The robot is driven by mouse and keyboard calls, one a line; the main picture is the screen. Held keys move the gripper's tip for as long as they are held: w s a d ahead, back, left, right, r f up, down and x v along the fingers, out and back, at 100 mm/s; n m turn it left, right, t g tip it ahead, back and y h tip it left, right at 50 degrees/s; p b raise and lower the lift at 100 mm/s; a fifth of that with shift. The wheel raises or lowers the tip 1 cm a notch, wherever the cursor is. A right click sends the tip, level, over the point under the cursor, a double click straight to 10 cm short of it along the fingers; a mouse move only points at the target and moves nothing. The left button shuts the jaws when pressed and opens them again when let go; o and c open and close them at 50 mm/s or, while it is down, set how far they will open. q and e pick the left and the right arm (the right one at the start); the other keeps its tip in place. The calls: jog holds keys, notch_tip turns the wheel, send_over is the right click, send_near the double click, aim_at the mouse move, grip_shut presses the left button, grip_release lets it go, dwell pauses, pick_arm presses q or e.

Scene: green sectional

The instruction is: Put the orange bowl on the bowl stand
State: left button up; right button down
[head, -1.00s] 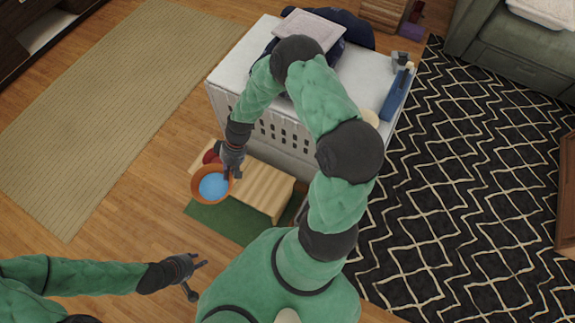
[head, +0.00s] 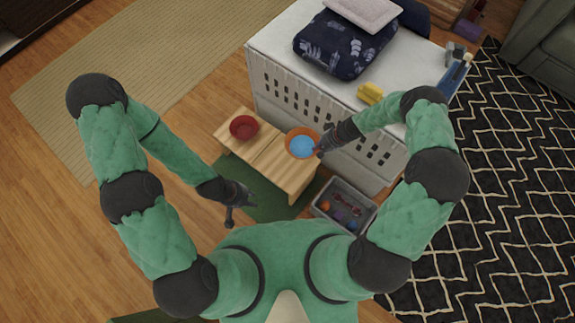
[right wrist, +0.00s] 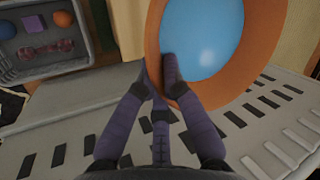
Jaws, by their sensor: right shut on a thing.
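The orange bowl (head: 289,137), with a blue inside, shows over the back right part of the wooden bowl stand (head: 260,157) in the head view. I cannot tell whether it touches the stand. My right gripper (head: 322,147) is shut on the bowl's near-right rim. In the right wrist view the fingers (right wrist: 162,88) pinch the orange rim (right wrist: 153,40), one finger inside and the other outside. A red bowl (head: 243,128) sits on the stand's left part. My left gripper (head: 243,194) is in front of the stand, clear of both bowls; its finger opening is unclear.
A white slatted crate (head: 280,90) stands right behind the stand, with a folded dark cloth (head: 345,45) and a yellow object (head: 370,94) on top. A grey bin of toys (head: 342,206) is right of the stand. A green mat (head: 268,209) lies below.

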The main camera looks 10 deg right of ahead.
jog(key=shift+m+t, duration=0.4)
jog(key=shift+m, duration=0.5)
jog(key=f+b, duration=0.1)
jog(key=f, duration=0.5)
jog(key=f+b, duration=0.2)
jog(key=f, duration=0.4)
jog(key=w+f+b, duration=0.1)
jog(key=f+b, duration=0.1)
jog(key=f, duration=0.4)
jog(key=shift+w, duration=0.1)
jog(key=shift+f+b, duration=1.4)
jog(key=shift+f, duration=0.9)
jog(key=shift+r, duration=0.1)
jog(key=c, duration=1.4)
grip_release()
jog(key=shift+o, duration=0.2)
